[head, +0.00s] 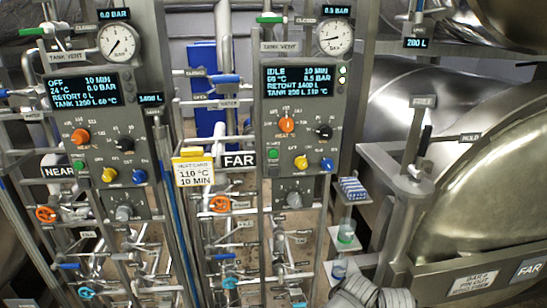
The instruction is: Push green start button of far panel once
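The far panel (299,120) is the grey control box in the middle of the head view, beside a "FAR" sign (239,160). Its green button (273,153) is at the lower left of the box, below an orange knob (287,125). A yellow knob (301,162) and a blue knob (326,164) are to its right. The far display (299,80) reads IDLE, 10 MIN. Nothing covers the green button. Neither gripper's fingers show. A grey ribbed shape (370,292) at the bottom edge may be part of my arm; I cannot tell.
The similar near panel (100,130), display reading OFF, is at left with its own green button (78,166). A card (193,168) reading 110 °C, 10 MIN hangs between panels. Pipes and valves (225,240) crowd below. A large metal vessel door (500,180) is at right.

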